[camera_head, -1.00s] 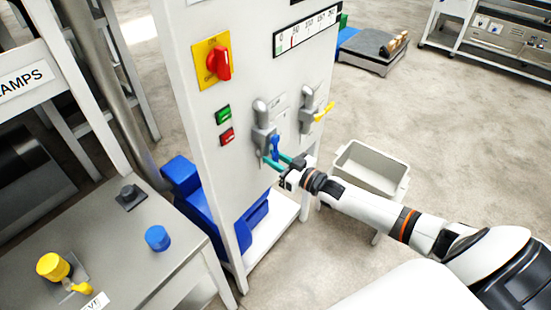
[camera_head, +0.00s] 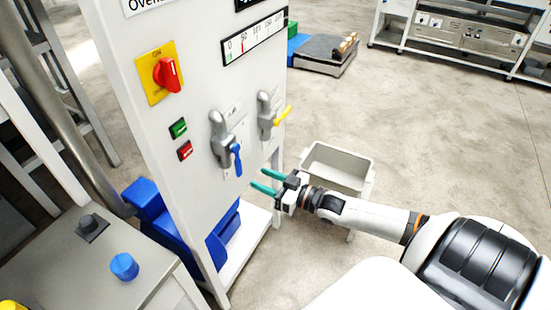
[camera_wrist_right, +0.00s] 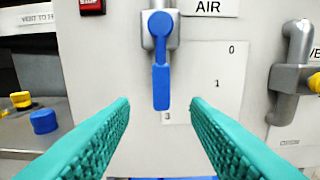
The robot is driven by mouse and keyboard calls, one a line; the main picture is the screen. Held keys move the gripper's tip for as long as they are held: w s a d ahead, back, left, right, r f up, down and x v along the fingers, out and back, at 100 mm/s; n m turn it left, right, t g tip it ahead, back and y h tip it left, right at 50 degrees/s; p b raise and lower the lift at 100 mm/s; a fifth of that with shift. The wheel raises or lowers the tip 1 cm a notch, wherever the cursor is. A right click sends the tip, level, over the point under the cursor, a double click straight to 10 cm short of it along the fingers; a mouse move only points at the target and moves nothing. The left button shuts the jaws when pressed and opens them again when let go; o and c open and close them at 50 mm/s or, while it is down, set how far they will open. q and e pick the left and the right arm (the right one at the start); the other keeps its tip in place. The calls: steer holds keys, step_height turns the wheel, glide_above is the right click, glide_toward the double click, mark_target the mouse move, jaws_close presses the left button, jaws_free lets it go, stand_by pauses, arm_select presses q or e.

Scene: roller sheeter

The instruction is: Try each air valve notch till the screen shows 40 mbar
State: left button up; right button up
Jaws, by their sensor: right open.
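The air valve's blue handle (camera_head: 236,158) hangs from a grey valve body (camera_head: 221,140) on the white panel. In the right wrist view the blue handle (camera_wrist_right: 160,85) points straight down, its tip next to the 3 on a notch plate (camera_wrist_right: 215,85), where 0 and 1 also show. My right gripper (camera_head: 264,179) is open and empty, its teal fingers apart from the handle and facing it. The gauge screen (camera_head: 255,38) shows a scale with a red mark near 50; the exact reading is too small to tell. My left gripper is out of view.
A second valve with a yellow handle (camera_head: 281,116) sits right of the air valve. A red rotary switch (camera_head: 167,74) and green and red buttons are at left. A grey bin (camera_head: 337,166) stands behind my right gripper. Open floor lies to the right.

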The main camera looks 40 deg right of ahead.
steer(key=shift+v, duration=1.6)
steer(key=s+d+f+m+g+h, duration=0.15)
steer(key=s+f, duration=0.25)
steer(key=f, duration=0.6)
steer(key=s+d+f+g+h, duration=0.1)
steer(key=s+f+g+h, duration=0.2)
steer(key=f, duration=0.7)
steer(key=s+d+f+m+g+h, duration=0.15)
steer(key=s+f, duration=0.25)
steer(key=f, duration=0.5)
steer(key=s+a+f+g, duration=0.3)
steer(key=s+a+f, duration=0.2)
steer(key=s, duration=0.4)
steer(key=s+a+f+g, duration=0.3)
steer(key=s+a+f, duration=0.2)
steer(key=s+f, duration=0.2)
steer(key=s+a+f+n+g, duration=0.1)
steer(key=s+a+f+g, duration=0.2)
steer(key=s, duration=0.8)
step_height(320, 180, down, 4)
steer(key=shift+s+a+r+g+h, duration=0.1)
steer(key=shift+s+a+g+h, duration=0.25)
steer(key=shift+a, duration=0.8)
steer(key=shift+d, duration=0.15)
